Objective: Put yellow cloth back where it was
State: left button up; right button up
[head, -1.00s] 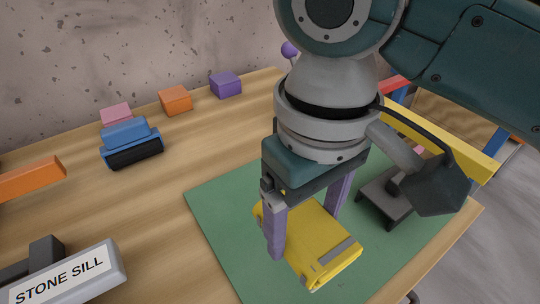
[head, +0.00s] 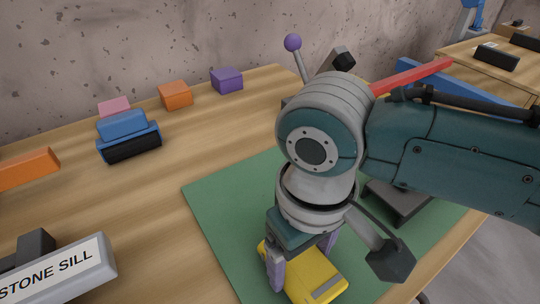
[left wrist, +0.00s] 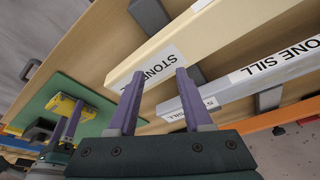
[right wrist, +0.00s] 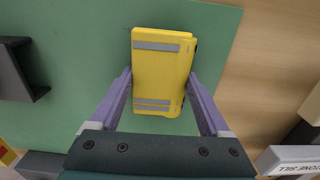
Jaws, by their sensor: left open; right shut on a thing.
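The yellow cloth (head: 318,277) is a folded block with grey stripes, low over the green mat (head: 225,205). My right gripper (head: 303,266) points down and is shut on it. In the right wrist view the cloth (right wrist: 160,65) sits between the two purple fingers (right wrist: 160,79), with mat around it. I cannot tell for sure whether it touches the mat. My left gripper (left wrist: 160,82) is open and empty, with a cream bar (left wrist: 215,40) labelled STONE SILL beyond its fingers. The cloth (left wrist: 60,106) shows small at the left there.
Blue (head: 128,136), orange (head: 175,95) and purple (head: 227,80) objects stand along the back of the wooden table. A grey bar labelled STONE SILL (head: 60,268) is at front left. A dark grey stand (head: 398,203) is right of the gripper. The mat's left part is clear.

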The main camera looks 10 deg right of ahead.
aim_at(301, 262)
jog(key=o, duration=1)
jog(key=shift+f, duration=0.1)
pick_arm(q)
notch_tip(301, 262, up, 3)
jog(key=p, duration=0.3)
jog(key=shift+r, duration=0.2)
pick_arm(e)
notch_tip(301, 262, up, 12)
jog(key=s+a+f+t+y, duration=0.2)
jog(key=s+y, duration=0.1)
jog(key=s, duration=0.3)
pick_arm(q)
jog(key=shift+a, duration=0.1)
pick_arm(e)
jog(key=s+d+h, duration=0.1)
jog(key=s+d, duration=0.1)
jog(key=d, duration=0.1)
jog(key=s+d+m+t+h, duration=0.1)
jog(key=s+d, duration=0.1)
jog(key=d, duration=0.2)
jog(key=s+d+r+m, duration=0.1)
jog(key=s+d, duration=0.1)
jog(key=d, duration=0.2)
jog(key=shift+d+t+h, duration=0.15)
jog(key=shift+t+h, duration=0.15)
jog(key=shift+h, duration=0.1)
